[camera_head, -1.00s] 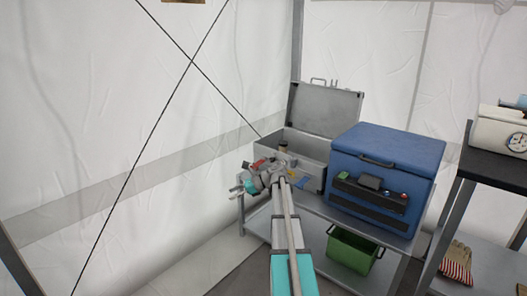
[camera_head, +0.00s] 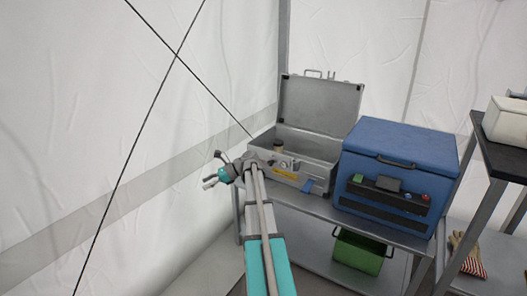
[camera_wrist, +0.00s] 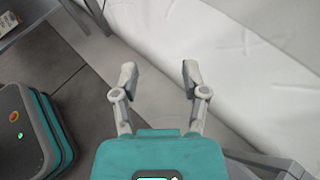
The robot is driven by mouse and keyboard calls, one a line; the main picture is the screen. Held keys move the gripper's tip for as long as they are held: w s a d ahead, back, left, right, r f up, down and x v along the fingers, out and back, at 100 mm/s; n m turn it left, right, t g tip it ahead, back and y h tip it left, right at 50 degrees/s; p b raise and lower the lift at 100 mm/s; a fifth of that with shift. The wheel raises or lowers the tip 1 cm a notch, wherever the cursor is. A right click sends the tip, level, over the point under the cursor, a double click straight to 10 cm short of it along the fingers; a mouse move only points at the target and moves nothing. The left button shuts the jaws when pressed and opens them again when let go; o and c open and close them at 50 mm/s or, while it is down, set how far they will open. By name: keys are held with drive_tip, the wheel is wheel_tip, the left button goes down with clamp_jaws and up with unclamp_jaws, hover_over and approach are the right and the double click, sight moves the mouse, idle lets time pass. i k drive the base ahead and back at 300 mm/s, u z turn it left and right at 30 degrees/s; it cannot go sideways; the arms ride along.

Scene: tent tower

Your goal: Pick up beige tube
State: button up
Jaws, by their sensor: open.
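A small beige tube-like item with a dark top (camera_head: 279,146) stands at the left inside an open grey metal case (camera_head: 322,186). It is small in the picture, and its lower part is hidden. My gripper (camera_head: 212,171) is open and empty, left of the case and apart from the item. In the wrist view my gripper's two fingers (camera_wrist: 158,73) are spread with only floor and tent wall beyond them. No tube shows in the wrist view.
A blue cooler box (camera_head: 402,165) stands right of the case on a metal table. A green bin (camera_head: 358,253) sits on the shelf below. A dark-topped rack (camera_head: 505,158) with a white device stands at the right. The white tent wall (camera_head: 60,130) is close on the left.

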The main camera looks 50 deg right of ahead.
sight(279, 150)
drive_tip(key=z, duration=0.2)
drive_tip(key=i, duration=0.75)
drive_tip(key=z, duration=0.85)
drive_tip(key=i, duration=0.8)
drive_tip(key=z, duration=0.55)
